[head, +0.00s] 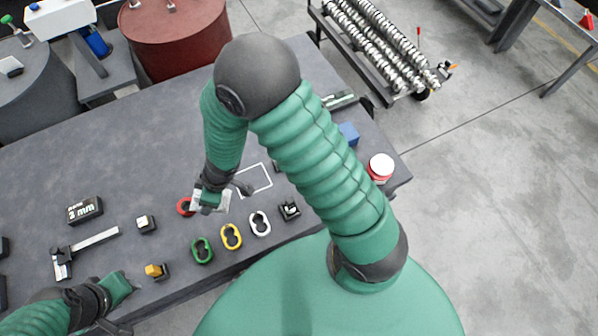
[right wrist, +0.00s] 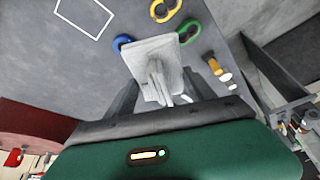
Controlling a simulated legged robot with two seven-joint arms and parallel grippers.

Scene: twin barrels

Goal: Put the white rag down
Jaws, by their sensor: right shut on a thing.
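The white rag (head: 222,203) is in my right gripper (head: 212,198), at the middle of the table in the head view. The right wrist view shows the rag (right wrist: 154,60) as a pale, folded piece between the two dark fingers. The gripper is shut on it and hides part of it in the head view. I cannot tell whether the rag touches the table. A white outlined rectangle (head: 268,187) lies on the table just right of the rag. My left gripper (head: 125,300) is over the table's front left; its opening is unclear.
A caliper-like tool (head: 85,245) and dark box (head: 85,210) are at left. A red-and-white tin (head: 381,166) stands at right.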

